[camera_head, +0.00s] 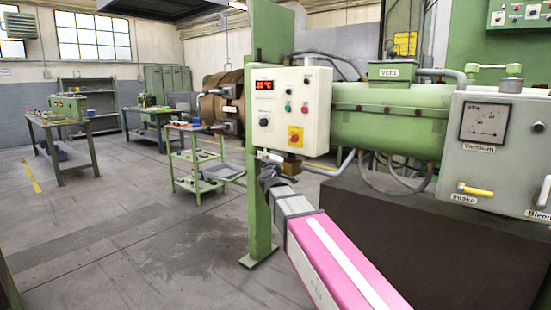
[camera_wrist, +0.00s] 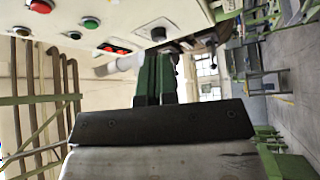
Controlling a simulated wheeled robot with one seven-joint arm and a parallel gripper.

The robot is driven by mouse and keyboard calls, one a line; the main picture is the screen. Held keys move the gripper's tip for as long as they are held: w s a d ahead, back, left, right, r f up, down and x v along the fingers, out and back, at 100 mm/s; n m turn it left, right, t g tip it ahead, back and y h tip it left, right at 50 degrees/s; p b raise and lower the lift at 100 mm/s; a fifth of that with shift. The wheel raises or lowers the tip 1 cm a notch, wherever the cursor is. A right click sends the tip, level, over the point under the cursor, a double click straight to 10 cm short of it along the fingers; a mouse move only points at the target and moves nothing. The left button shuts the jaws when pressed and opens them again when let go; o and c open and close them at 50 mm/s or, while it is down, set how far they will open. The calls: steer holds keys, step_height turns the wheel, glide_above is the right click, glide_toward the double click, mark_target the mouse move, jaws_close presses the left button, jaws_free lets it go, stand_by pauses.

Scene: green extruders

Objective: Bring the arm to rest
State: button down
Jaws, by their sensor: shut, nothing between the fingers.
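My arm, pink and white, reaches up from the lower right of the head view. My gripper (camera_head: 268,166) is at its end, dark grey, just under the white control box (camera_head: 291,110) on the green post (camera_head: 262,215). In the wrist view my gripper (camera_wrist: 157,60) shows its two green and dark fingers pressed together, with nothing between them. The wrist view is turned on its side, and the control box (camera_wrist: 150,15) fills its top. Whether the fingers touch the box or the pipe beside them, I cannot tell.
The green extruder barrel (camera_head: 390,115) runs right of the box, to a grey panel (camera_head: 500,150) with a vacuum gauge and a yellow handle. A green trolley (camera_head: 200,165) and workbenches (camera_head: 60,140) stand at left. The grey floor (camera_head: 120,220) is open at front left.

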steer(key=s+d+f+m+g+y, duration=0.1)
steer(key=s+d+f+g+y, duration=0.15)
steer(key=f, duration=0.65)
steer(key=s+d+f+m+g+y, duration=0.1)
steer(key=s+f+g+y, duration=0.2)
steer(key=f, duration=0.6)
steer(key=s+d+f+g+y, duration=0.1)
steer(key=s+d+f+g, duration=0.1)
steer(key=f+g, duration=0.5)
steer(key=s+d+f+m+g+h, duration=0.2)
steer(key=s+d+f+m+g, duration=0.2)
steer(key=s+d+f, duration=0.3)
steer(key=s+d+f+m+g+h, duration=0.2)
steer(key=s+d+f+m+g, duration=0.2)
steer(key=s+f, duration=0.8)
steer(key=d+m, duration=0.2)
steer(key=d, duration=0.2)
steer(key=shift+s+d+m+h, duration=0.3)
steer(key=shift+m+h, duration=0.05)
steer(key=shift+m, duration=0.05)
steer(key=shift+a, duration=0.1)
